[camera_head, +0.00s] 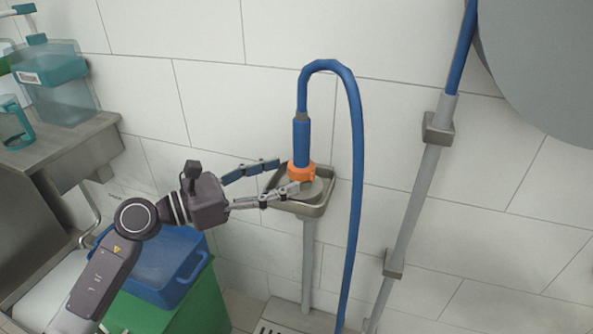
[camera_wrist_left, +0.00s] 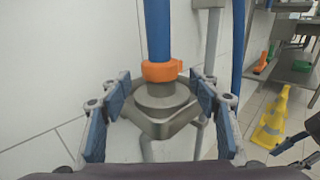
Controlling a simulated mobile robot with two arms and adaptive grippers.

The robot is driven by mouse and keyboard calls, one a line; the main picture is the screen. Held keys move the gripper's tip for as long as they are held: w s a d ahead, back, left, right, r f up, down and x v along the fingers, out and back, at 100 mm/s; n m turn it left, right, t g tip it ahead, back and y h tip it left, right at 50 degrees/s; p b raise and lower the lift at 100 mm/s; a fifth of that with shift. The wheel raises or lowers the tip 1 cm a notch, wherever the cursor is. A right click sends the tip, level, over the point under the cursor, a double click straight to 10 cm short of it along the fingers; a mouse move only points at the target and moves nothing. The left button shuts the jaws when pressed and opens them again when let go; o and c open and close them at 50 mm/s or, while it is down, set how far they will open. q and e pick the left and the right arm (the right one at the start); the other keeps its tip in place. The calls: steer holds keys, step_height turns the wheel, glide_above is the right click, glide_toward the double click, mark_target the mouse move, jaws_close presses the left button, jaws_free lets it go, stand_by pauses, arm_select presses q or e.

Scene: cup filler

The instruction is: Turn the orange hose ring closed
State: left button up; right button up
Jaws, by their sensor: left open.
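The orange hose ring (camera_head: 301,170) sits at the lower end of the blue hose nozzle (camera_head: 301,140), just above a grey metal wall basin (camera_head: 318,208). It also shows in the left wrist view (camera_wrist_left: 161,71), with the nozzle upright above it and a round metal piece below it. My left gripper (camera_head: 290,174) is open, with one finger on either side of the ring area. In the left wrist view its blue-padded fingers (camera_wrist_left: 163,98) stand apart, with visible gaps to the ring.
The blue hose (camera_head: 357,200) loops over and hangs right of the basin. A grey wall pipe (camera_head: 415,205) runs further right. A blue bin (camera_head: 150,270) on a green one stands below my left arm. A metal counter (camera_head: 60,150) is at left. A yellow cone (camera_wrist_left: 271,120) shows in the left wrist view.

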arm_select(q)
steer(key=v, duration=0.6)
steer(key=shift+a, duration=0.2)
steer(key=shift+s, duration=0.1)
